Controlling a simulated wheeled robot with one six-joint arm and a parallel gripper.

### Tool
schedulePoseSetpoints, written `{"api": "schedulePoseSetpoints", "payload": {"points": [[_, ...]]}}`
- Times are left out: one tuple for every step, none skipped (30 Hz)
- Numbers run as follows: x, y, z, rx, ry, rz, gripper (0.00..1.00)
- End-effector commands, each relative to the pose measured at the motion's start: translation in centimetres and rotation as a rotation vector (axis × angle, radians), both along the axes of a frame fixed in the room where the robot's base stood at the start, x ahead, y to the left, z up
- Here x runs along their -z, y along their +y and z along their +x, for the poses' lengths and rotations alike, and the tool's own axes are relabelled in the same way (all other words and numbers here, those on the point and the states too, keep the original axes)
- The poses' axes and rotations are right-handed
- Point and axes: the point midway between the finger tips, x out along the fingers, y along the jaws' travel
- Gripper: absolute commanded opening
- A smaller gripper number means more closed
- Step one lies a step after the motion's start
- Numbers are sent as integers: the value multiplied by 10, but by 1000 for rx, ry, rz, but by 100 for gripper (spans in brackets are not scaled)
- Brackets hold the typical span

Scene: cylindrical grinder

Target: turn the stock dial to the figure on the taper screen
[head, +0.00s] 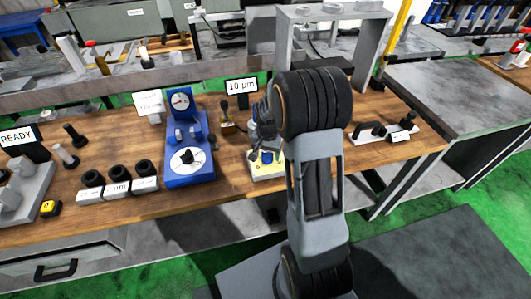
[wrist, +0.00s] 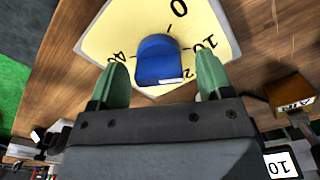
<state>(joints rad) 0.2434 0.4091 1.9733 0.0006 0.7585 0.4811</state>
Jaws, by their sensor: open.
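The taper screen (head: 240,86) reads 10 µm; its corner with a 10 also shows in the wrist view (wrist: 280,165). The stock dial has a pale yellow face (wrist: 105,30) with figures including 0, 10 and one that looks like 40. Its blue knob (wrist: 158,55) has a white mark on its lower edge; I cannot tell which figure that indicates. My gripper (wrist: 162,66) is open, with one green finger on each side of the knob; contact is not clear. In the head view my gripper (head: 264,143) is above the dial face (head: 264,176), partly hidden by my arm.
A blue gauge stand (head: 190,173) with its own dial is left of the stock dial. A brass-coloured block with a handle (head: 227,120) stands behind, near the screen. Black rings on labelled blocks (head: 117,188) are further left. A grey frame (head: 335,15) rises behind my arm.

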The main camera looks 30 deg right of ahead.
Motion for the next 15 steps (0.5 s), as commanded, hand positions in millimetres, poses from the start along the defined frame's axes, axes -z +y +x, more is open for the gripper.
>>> {"api": "schedulePoseSetpoints", "payload": {"points": [[0,0,0,0,0,0,73],[0,0,0,0,0,0,73],[0,0,0,0,0,0,73],[0,0,0,0,0,0,73],[-1,0,0,0,0,0,73],[-2,0,0,0,0,0,73],[-4,0,0,0,-1,-1,73],[-7,0,0,0,-2,-1,73],[-12,0,1,0,-4,-1,73],[-16,0,1,0,-3,-1,73],[-21,0,1,0,-4,-1,73],[-29,0,1,0,-5,-2,73],[-35,-1,1,0,-6,-2,73],[-41,-1,1,0,-5,-2,73],[-50,0,1,0,-6,-2,73]]}}
